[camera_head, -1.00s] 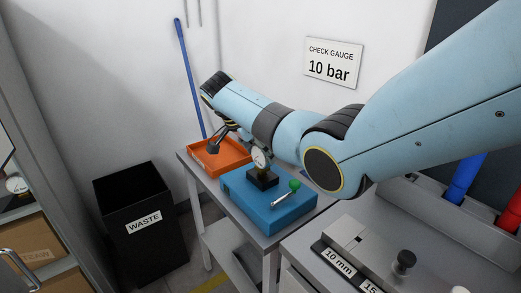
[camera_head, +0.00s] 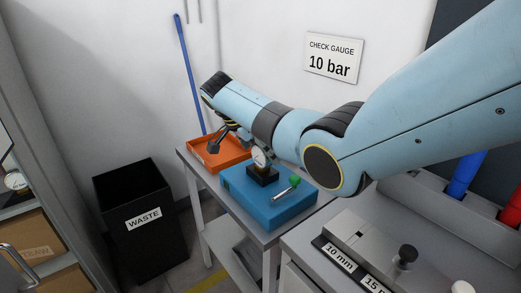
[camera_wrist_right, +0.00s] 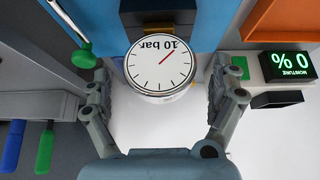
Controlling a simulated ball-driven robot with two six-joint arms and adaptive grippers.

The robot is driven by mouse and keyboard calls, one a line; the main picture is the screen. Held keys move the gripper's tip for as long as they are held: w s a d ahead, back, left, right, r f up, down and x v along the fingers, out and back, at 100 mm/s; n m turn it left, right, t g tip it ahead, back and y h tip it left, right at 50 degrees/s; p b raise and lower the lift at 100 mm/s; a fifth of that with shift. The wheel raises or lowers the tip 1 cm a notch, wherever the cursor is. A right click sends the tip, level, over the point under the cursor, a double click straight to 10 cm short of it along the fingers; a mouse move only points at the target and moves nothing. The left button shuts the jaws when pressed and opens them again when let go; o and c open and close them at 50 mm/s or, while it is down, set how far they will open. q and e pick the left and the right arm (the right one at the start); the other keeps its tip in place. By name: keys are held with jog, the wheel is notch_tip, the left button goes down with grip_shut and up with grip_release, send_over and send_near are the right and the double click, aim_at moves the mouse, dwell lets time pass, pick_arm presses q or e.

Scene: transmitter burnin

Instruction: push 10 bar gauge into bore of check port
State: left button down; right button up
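The 10 bar gauge (camera_head: 259,159) is a round white dial standing at the black check port block (camera_head: 262,177) on the blue box (camera_head: 273,211). In the right wrist view, the gauge (camera_wrist_right: 161,66) shows its "10 bar" face, upside down, with a red needle. My right gripper (camera_wrist_right: 164,92) is open, with one finger on each side of the gauge and a visible gap on both sides. The dial hides the bore, so I cannot tell how deep the gauge sits. My left gripper is out of view.
A lever with a green knob (camera_head: 294,181) sticks up from the blue box. An orange tray (camera_head: 200,158) lies behind it. A black waste bin (camera_head: 120,245) stands left. A moisture display (camera_wrist_right: 290,64) reads 0 %.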

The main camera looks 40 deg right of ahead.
jog(key=v, duration=1.2)
dwell(0.3)
